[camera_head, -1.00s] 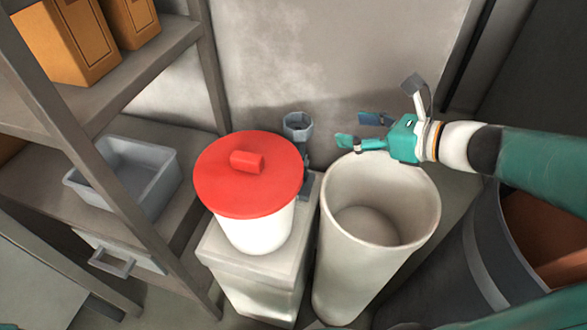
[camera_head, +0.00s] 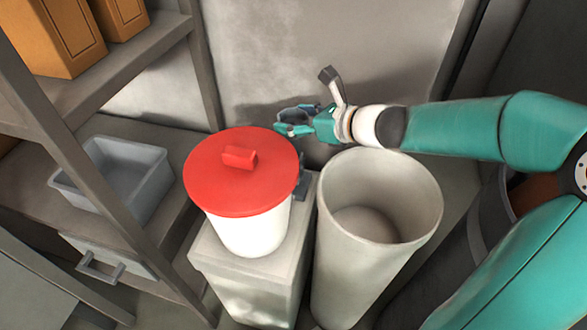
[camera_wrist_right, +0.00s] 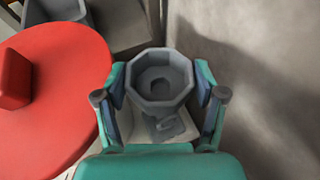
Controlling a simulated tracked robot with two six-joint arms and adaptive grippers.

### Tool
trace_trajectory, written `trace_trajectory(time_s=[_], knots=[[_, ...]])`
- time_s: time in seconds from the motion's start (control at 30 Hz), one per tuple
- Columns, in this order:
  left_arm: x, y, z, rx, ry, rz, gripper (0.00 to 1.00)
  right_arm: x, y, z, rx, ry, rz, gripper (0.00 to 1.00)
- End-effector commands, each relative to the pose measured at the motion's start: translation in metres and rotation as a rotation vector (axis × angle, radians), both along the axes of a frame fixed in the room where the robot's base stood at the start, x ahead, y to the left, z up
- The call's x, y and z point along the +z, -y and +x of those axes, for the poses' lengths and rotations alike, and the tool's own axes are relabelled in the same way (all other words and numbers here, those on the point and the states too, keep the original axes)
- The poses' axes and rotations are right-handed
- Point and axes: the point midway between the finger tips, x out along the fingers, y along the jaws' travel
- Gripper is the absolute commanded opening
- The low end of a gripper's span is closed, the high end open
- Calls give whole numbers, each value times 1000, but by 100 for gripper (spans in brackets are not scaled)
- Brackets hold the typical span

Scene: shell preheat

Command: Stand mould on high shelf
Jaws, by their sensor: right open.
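The mould appears to be a grey eight-sided cup with a hollow top (camera_wrist_right: 158,104) in the right wrist view. It stands upright behind the red-lidded white pot; part of its grey lower body (camera_head: 303,183) shows in the head view. My right gripper (camera_head: 287,122) is open, with its fingers at the mould's top. In the right wrist view my right gripper (camera_wrist_right: 160,92) has one finger on either side of the mould; I cannot tell whether they touch it. The high shelf (camera_head: 150,58) is at the upper left. My left gripper is not in view.
The red-lidded pot (camera_head: 240,175) stands on a grey block (camera_head: 250,270) close beside the mould. A tall pale open cylinder (camera_head: 345,260) stands to the right. Orange boxes (camera_head: 55,35) occupy part of the high shelf. A grey bin (camera_head: 145,190) sits on the lower shelf.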

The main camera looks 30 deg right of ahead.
Motion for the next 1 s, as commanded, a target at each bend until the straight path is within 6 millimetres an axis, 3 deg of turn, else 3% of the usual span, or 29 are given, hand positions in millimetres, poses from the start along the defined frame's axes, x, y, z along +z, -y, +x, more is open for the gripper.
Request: trace_trajectory(time_s=[0.33,0.73,1.0], knots=[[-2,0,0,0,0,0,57,-3,-3,8,0,1,0,68],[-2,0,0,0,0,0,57,-3,-3,8,0,0,0,1],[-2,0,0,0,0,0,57,-1,-2,8,-1,3,1,0]])
